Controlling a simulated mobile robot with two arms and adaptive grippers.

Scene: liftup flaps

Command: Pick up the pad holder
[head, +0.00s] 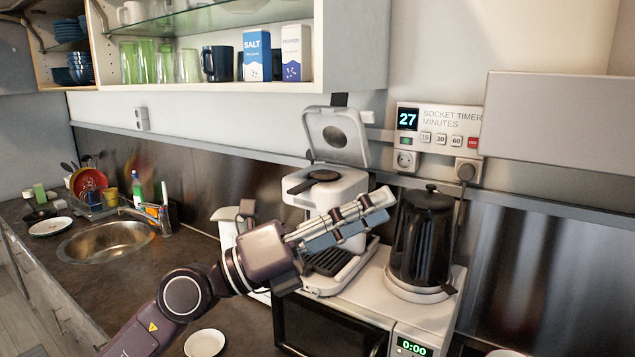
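A dark round piece with a short handle, which looks like the pad holder (322,176), lies in the top of the machine. My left gripper (384,207) is in front of the machine, pointing right, and hides part of its front. Its fingers lie close along each other; I cannot tell whether there is a gap between them. I see nothing clearly held. In this view the gripper appears below and right of the pad holder. My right gripper is not in view.
A black coffee pot (424,236) stands right of the machine, above a microwave (325,325). An open cabinet (300,88) with glasses and boxes hangs above. A socket timer (438,128) is on the wall. A sink (108,243) and small plate (204,343) are left.

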